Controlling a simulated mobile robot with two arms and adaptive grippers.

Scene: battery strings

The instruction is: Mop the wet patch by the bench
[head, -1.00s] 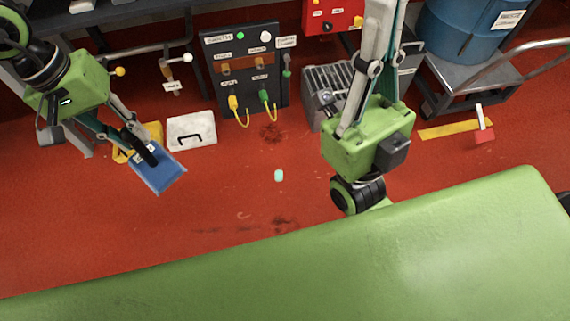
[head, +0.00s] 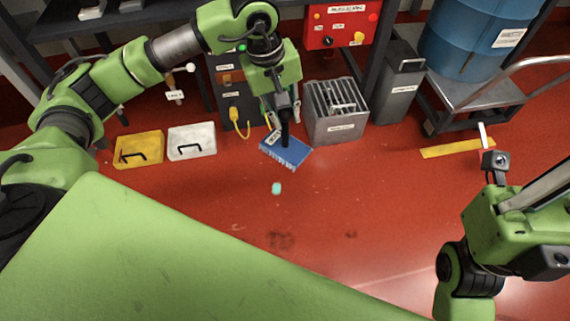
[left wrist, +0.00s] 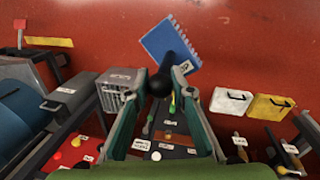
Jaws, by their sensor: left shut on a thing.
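My left gripper (head: 282,112) is shut on the black handle of a blue mop (head: 287,153), whose flat head hangs by the floor in front of the dark panel. The left wrist view shows the blue head (left wrist: 168,45) beyond the fingers (left wrist: 161,82), with a fringed edge and a small label. I cannot tell if the head touches the floor. No clear wet patch shows; dark smudges (head: 281,240) mark the red floor, and the floor under the mop is hidden. My right gripper (head: 540,190) is at the right edge, its fingertips cut off.
A yellow case (head: 139,148) and a white case (head: 191,141) stand left of the mop. A grey ribbed box (head: 337,112) stands close on its right. A small cyan object (head: 277,188) lies on the open floor. A cart (head: 480,95) carries a blue drum (head: 478,40).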

